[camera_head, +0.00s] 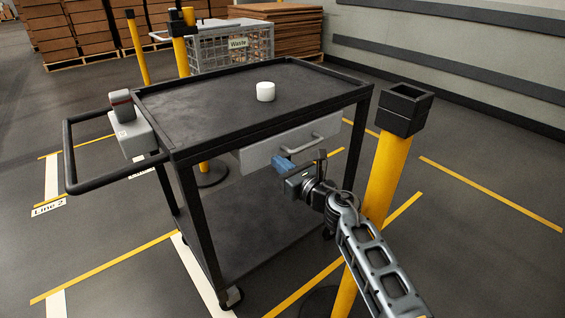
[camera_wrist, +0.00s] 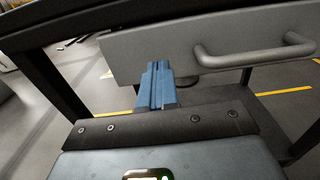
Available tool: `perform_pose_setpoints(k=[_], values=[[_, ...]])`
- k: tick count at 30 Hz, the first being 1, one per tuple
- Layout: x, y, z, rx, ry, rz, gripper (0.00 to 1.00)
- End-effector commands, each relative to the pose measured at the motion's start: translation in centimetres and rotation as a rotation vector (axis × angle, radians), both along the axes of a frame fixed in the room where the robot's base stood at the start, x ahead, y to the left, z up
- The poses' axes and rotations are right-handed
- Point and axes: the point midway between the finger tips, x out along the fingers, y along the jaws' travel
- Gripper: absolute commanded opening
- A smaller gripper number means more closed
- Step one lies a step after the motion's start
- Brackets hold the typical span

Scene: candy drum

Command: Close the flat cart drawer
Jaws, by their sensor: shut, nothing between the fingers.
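The cart (camera_head: 200,96) is black, with a flat top and a lower shelf. Its drawer (camera_head: 262,155) is a light grey panel under the near right edge of the top, with a grey bar handle (camera_head: 302,144). How far the drawer stands out is hard to tell. My gripper (camera_head: 281,163) has blue fingers, closed together and empty, in front of the lower part of the drawer front, left of the handle. In the wrist view the fingertips (camera_wrist: 155,68) point at the drawer front (camera_wrist: 150,48), and the handle (camera_wrist: 255,50) is to their right. Contact cannot be told.
A white cylinder (camera_head: 265,91) stands on the cart top. A yellow post with a black cap (camera_head: 400,110) stands close beside my arm on the right. A push handle (camera_head: 70,160) juts out at the cart's left.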

Motion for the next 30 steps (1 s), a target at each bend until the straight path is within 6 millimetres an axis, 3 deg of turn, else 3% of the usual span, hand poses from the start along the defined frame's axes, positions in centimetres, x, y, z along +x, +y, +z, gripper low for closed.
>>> perform_pose_setpoints(k=[19,30], values=[[-7.0,-5.2,-0.1,0.0,0.003,-0.003,0.0],[-8.7,-6.0,-0.2,0.021,0.012,-0.002,0.0]])
